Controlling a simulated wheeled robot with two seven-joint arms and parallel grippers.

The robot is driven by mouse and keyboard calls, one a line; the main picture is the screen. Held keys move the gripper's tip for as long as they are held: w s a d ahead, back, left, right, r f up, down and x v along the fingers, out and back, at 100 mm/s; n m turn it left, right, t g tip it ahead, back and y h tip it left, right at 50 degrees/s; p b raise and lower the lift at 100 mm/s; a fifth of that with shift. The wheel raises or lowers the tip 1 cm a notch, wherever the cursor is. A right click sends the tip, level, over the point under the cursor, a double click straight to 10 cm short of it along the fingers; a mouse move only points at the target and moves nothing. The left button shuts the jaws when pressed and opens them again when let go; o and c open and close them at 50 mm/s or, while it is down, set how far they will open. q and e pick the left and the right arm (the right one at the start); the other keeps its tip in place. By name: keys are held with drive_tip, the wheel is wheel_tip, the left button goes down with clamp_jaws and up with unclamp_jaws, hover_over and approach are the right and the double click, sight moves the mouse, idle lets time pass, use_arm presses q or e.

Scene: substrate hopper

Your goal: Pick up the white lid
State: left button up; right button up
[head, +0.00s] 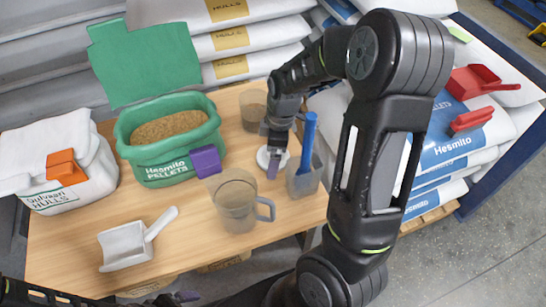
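The white lid (263,156) is a small round disc lying on the wooden table, between the clear measuring jug and the grey holder. My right gripper (273,165) reaches down over the lid from above, and its fingers cover the lid's middle and right part. Whether the fingers touch or grip the lid is hidden. My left gripper (186,297) is low at the bottom edge of the head view, in front of the table and away from the lid. Its finger opening is too small to tell.
A clear jug (236,205) stands left of the lid, a grey holder (305,178) with a blue handle right, and a clear cup (253,110) behind.

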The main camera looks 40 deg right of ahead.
drive_tip(key=shift+c, duration=0.4)
drive_tip(key=c, duration=1.2)
drive_tip(key=shift+o, duration=0.2)
wheel_tip(320, 180, up, 10)
drive_tip(key=shift+r+p, duration=0.1)
drive_tip(key=shift+p, duration=0.65)
